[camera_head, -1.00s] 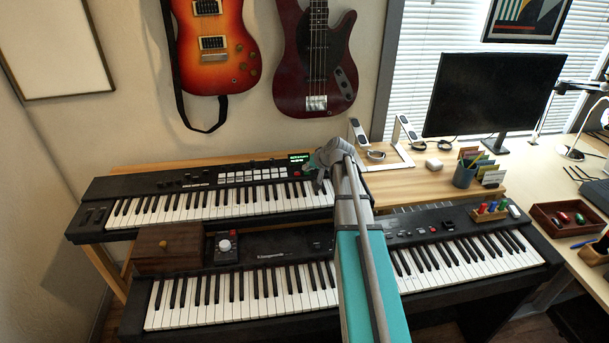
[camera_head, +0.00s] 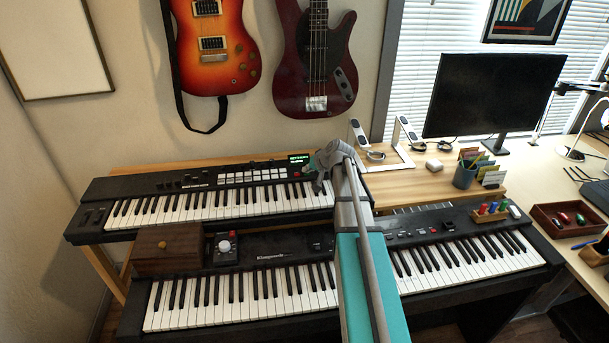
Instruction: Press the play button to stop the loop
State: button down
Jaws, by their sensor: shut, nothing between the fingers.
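The upper black keyboard (camera_head: 210,196) sits on the wooden stand at the left. It has rows of pale pads (camera_head: 250,177), a small lit green display (camera_head: 299,158) and a red control (camera_head: 297,174) at its right end. I cannot tell which control is the play button. My gripper (camera_head: 317,186) is shut and empty at the right end of this keyboard, just right of the red control. It hides part of the panel and the last keys. I cannot tell whether it touches the keyboard.
A lower keyboard (camera_head: 235,302) lies in front, partly under my arm. A pen cup (camera_head: 464,177) and monitor (camera_head: 493,95) are at the right. Guitars (camera_head: 212,55) hang behind.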

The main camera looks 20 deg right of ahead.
dwell(0.6)
jog(key=shift+r+p, duration=0.65)
jog(key=shift+r, duration=0.1)
jog(key=shift+r+p, duration=2.4)
jog(key=shift+p, duration=0.1)
jog(key=shift+r, duration=0.1)
notch_tip(320, 180, up, 6)
jog(key=p, duration=0.6)
send_over(307, 175)
jog(key=shift+d, duration=0.1)
